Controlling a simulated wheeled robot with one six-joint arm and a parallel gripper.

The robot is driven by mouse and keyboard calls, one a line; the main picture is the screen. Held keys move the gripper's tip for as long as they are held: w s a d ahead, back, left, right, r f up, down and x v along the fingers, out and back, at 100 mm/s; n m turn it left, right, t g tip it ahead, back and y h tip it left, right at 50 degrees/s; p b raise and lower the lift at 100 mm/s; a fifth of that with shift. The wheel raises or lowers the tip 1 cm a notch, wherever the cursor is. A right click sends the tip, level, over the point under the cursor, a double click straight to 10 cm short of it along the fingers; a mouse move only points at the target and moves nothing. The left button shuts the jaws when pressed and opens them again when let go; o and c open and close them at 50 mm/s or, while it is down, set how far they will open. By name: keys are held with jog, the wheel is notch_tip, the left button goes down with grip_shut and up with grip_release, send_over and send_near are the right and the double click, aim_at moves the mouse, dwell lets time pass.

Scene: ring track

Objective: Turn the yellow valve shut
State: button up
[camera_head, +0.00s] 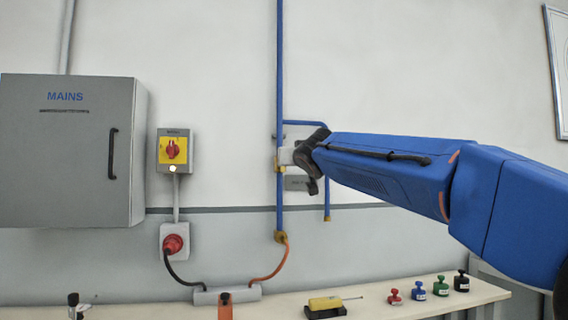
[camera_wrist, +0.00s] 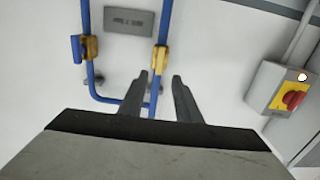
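The yellow valve (camera_head: 279,165) sits on the long blue upright pipe on the wall, partly crowded by my gripper in the head view. In the wrist view the yellow valve (camera_wrist: 160,58) is just beyond my fingertips, near the line between them. Its lever position is hard to tell.
A second valve with a blue handle (camera_wrist: 77,48) sits on the parallel branch pipe. A grey label plate (camera_wrist: 128,21) is between the pipes. A switch box with a red knob (camera_head: 173,150) and the MAINS cabinet (camera_head: 68,150) are left. A bench (camera_head: 372,302) holds small items below.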

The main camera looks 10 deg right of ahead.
jog(key=w, duration=0.9)
jog(key=shift+w, duration=0.15)
jog(key=shift+c, duration=0.5)
grip_shut()
